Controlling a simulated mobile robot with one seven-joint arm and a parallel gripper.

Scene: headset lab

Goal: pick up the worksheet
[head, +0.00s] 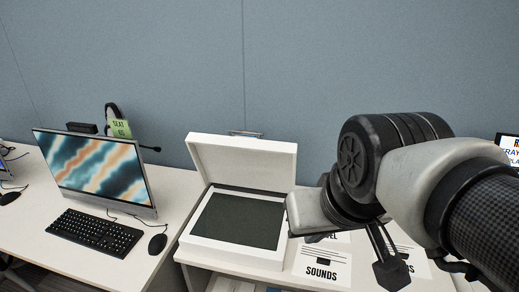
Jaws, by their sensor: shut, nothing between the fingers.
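A white printed sheet (322,265) lies on the right-hand table, with the word "SOUNDS" in bold at its lower edge. A second white sheet (416,265) with printed lines shows in part behind my gripper. I cannot tell which sheet is the worksheet. My gripper (391,272) points down over the table between the two sheets, shut and empty. Its height above the table is hard to tell.
Further left are a monitor (95,170), a keyboard (94,232), a mouse (157,243) and a headset (112,112) with a green tag. A sign (511,148) stands at the far right.

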